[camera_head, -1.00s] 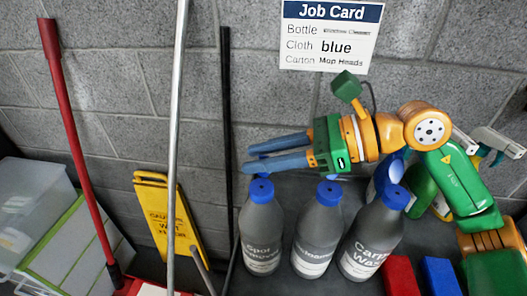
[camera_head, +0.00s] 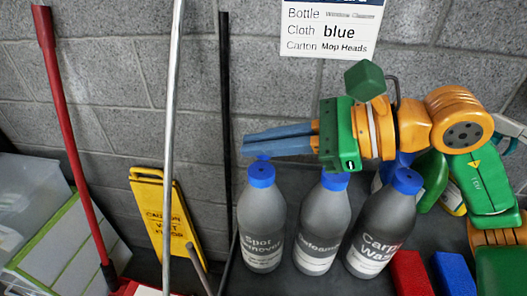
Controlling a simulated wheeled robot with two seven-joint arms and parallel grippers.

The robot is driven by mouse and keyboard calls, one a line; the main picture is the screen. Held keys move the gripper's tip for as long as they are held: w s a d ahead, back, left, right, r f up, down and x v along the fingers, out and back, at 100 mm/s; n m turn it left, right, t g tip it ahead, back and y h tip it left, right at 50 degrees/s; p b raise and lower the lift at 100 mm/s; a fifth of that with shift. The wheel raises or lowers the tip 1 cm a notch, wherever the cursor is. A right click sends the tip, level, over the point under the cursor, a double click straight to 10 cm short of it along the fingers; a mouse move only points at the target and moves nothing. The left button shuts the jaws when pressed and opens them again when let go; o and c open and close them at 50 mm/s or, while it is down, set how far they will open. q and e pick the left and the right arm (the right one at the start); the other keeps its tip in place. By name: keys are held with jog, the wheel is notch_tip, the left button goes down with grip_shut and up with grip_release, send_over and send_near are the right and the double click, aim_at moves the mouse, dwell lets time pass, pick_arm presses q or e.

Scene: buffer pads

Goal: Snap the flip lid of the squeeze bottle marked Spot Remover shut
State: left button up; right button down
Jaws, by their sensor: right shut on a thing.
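The Spot Remover bottle (camera_head: 261,222) is grey with a blue cap (camera_head: 261,175) and stands upright at the left of three similar bottles. A small blue piece, its flip lid (camera_head: 263,157), sticks up above the cap, mostly hidden by my fingers. My right gripper (camera_head: 247,144) reaches in from the right with its blue fingers level above the cap. The fingers are close together and shut on the flip lid. My left gripper is not in view.
Two more grey bottles (camera_head: 322,230) (camera_head: 380,230) stand close on the right, one marked Carpet. Red (camera_head: 410,274) and blue (camera_head: 453,274) blocks lie front right. A black pole (camera_head: 225,120), metal pole (camera_head: 172,130) and yellow floor sign (camera_head: 165,215) stand left. A job card (camera_head: 331,30) hangs behind.

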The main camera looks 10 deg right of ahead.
jog(key=shift+s+a+f+n+t+b, duration=0.15)
jog(key=shift+s+n+t+b, duration=0.15)
jog(key=shift+n+t+b, duration=0.4)
jog(key=shift+s+a+f+n+t+b, duration=0.2)
jog(key=shift+n+b, duration=0.3)
jog(key=shift+b, duration=0.45)
jog(key=shift+d, duration=0.15)
jog(key=c, duration=1)
grip_release()
